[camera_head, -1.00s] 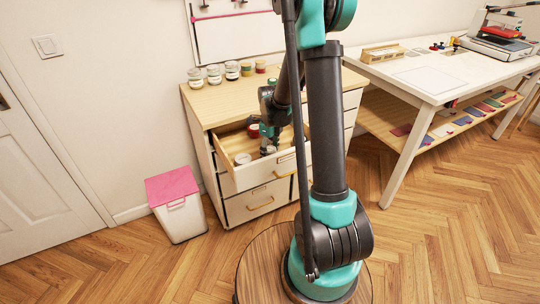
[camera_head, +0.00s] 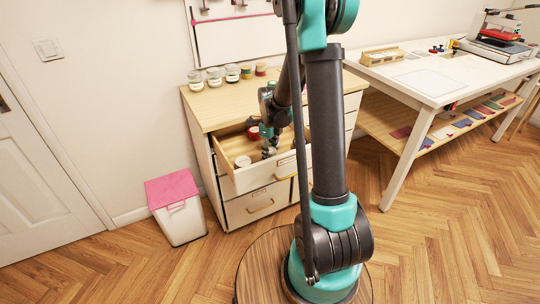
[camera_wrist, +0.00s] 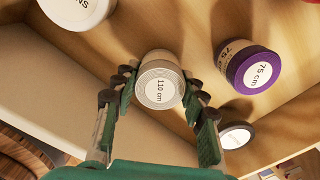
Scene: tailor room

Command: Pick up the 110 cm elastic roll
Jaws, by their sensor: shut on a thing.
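The 110 cm elastic roll (camera_wrist: 159,82) is a beige roll with a white label, between my gripper's fingers in the wrist view. My gripper (camera_wrist: 160,88) has green and black fingers, one on each side of the roll, and is shut on it. In the head view my gripper (camera_head: 268,152) is down inside the open top drawer (camera_head: 262,174). The roll is hard to make out there. I cannot tell whether the roll touches the drawer floor.
A purple 75 cm roll (camera_wrist: 248,67) lies to the right in the drawer, with another dark-sided roll (camera_wrist: 236,135) below it. A white-topped roll (camera_wrist: 76,10) is at upper left. Jars (camera_head: 214,77) stand on the cabinet. A pink-lidded bin (camera_head: 176,208) stands beside it.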

